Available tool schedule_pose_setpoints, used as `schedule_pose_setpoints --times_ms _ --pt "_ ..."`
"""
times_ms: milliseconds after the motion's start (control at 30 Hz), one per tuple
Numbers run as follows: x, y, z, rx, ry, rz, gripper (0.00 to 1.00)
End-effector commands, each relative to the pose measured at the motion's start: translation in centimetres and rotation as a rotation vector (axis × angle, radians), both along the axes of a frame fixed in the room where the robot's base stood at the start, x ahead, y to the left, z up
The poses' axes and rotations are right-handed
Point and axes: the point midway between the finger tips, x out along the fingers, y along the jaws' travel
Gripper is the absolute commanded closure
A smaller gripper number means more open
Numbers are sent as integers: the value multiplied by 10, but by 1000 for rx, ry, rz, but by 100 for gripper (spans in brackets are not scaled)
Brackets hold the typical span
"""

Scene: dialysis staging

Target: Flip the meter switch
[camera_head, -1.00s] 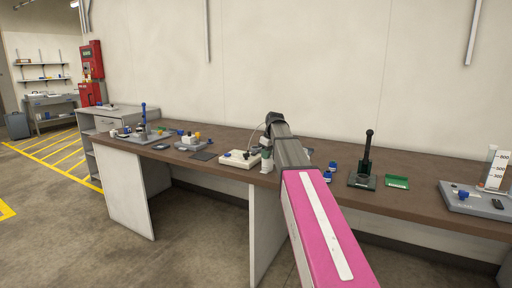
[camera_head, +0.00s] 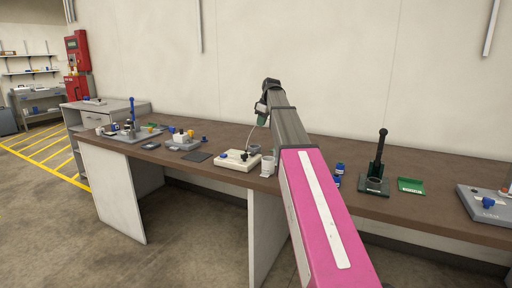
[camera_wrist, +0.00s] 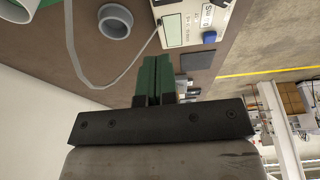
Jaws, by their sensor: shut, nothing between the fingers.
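The meter (camera_head: 236,163) is a cream-white box on the brown bench, with a blue knob (camera_head: 223,156) and a small dark lever-like part (camera_head: 245,155) on top. In the wrist view the meter (camera_wrist: 183,22) is at the top, with a display, a label and the blue knob (camera_wrist: 209,38). I cannot clearly make out the switch there. My gripper (camera_head: 262,120) is raised above the bench behind the meter, apart from it. Its green fingers (camera_wrist: 153,80) are together and empty in the wrist view.
A white cup (camera_head: 268,169) and a grey ring (camera_head: 254,148) stand close right of the meter; a thin cable runs nearby. A dark flat pad (camera_head: 198,156) lies to its left. A green-black lever press (camera_head: 376,173) and green tray (camera_head: 411,185) are farther right.

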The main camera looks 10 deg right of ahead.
Motion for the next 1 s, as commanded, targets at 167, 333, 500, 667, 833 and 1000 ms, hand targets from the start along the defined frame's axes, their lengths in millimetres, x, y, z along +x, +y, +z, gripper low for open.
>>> schedule_pose_setpoints --times_ms 167,333,500,667,833,1000 --pt "2 2 -10 0 0 0 100" --pt "6 8 -36 0 2 0 100" --pt "11 16 -66 0 2 -1 100" --pt "16 23 -94 0 1 0 100" --pt "16 23 -119 0 1 0 100" --pt "17 23 -133 0 0 0 100"
